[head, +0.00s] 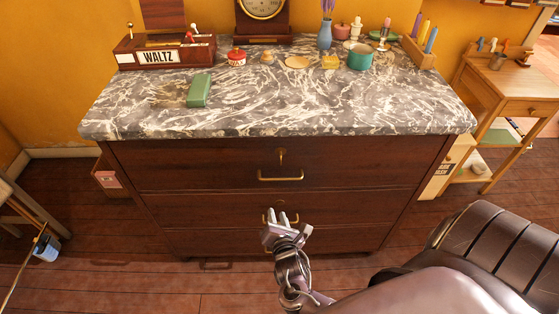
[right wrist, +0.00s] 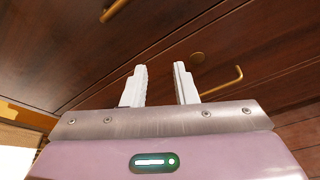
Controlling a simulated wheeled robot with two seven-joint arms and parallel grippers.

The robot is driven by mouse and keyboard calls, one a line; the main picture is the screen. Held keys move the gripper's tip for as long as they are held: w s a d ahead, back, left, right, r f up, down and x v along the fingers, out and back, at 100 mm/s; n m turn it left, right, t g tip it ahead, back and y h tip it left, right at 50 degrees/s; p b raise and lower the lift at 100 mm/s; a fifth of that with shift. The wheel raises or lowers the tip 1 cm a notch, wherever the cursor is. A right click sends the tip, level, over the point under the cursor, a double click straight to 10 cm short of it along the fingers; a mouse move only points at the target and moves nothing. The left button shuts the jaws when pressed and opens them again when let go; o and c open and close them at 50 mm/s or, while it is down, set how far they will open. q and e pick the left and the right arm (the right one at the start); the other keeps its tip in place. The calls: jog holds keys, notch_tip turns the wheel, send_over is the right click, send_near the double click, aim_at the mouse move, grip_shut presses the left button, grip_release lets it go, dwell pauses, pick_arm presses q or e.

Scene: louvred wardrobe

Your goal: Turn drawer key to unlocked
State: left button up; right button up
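The dark wood dresser (head: 200,160) has a grey-and-white marbled top. A small brass key (head: 281,155) appears to sit in the lock of the top drawer, above that drawer's brass handle (head: 280,179). Its exact turn is too small to tell. My right gripper (head: 275,224) is in front of the second drawer, below the key and apart from it. In the right wrist view its two pale fingers (right wrist: 158,75) are spread with nothing between them. The key cannot be made out there. My left gripper is not in view.
The second drawer has a round brass plate (right wrist: 198,57) and a handle (right wrist: 222,83), close beyond my right fingers. A green box (head: 199,91), a teal mug (head: 360,57) and a WALTZ box (head: 160,52) stand on top. A wooden side table (head: 510,90) stands at right.

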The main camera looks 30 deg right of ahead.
notch_tip(320, 180, up, 14)
jog(key=d+n+t+h, duration=0.2)
jog(key=n+h, duration=0.2)
jog(key=n, duration=0.1)
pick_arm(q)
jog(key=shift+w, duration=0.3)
pick_arm(e)
jog(key=x, duration=0.8)
jog(key=shift+w+a, duration=0.2)
jog(key=shift+a, duration=0.05)
grip_shut()
